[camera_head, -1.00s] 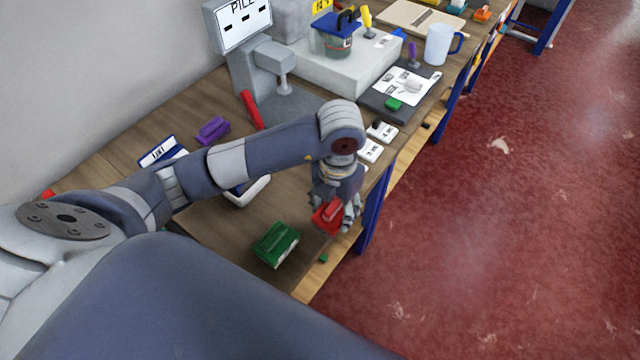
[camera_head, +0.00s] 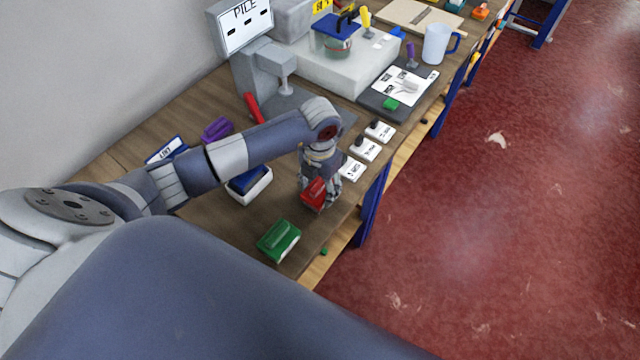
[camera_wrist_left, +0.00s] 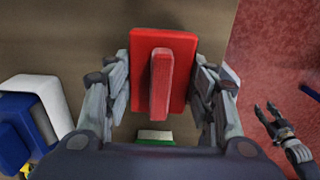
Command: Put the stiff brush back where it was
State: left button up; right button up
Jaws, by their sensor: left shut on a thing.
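My left gripper (camera_head: 320,188) is shut on a red brush-like block (camera_head: 313,195) with a raised ridge handle. It holds the block over the wooden table near its front edge. In the left wrist view the red block (camera_wrist_left: 180,90) sits between the two fingers. I cannot tell whether its underside touches the table. A green block (camera_head: 279,240) of similar shape lies nearer me, by the table's edge. A blue and white block (camera_head: 249,186) lies to the left, partly behind my arm. My right gripper (camera_wrist_left: 268,112) shows in the left wrist view, fingers apart and empty, over the red floor.
Several white label cards (camera_head: 365,150) with dark knobs line the table's front edge. A grey machine (camera_head: 262,75) with a sign stands behind. A purple block (camera_head: 217,129) and a red bar (camera_head: 254,108) lie nearby. Bare table (camera_head: 225,220) shows left of the green block.

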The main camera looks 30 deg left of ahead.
aim_at(320, 183)
pick_arm(q)
jog(key=shift+f, duration=0.2)
jog(key=o, duration=1)
jog(key=shift+r, duration=0.2)
jog(key=shift+w+r, duration=0.1)
jog(key=shift+r, duration=0.15)
notch_tip(320, 183, up, 11)
jog(key=b, duration=0.4)
jog(key=shift+f, duration=0.15)
jog(key=shift+r, duration=0.45)
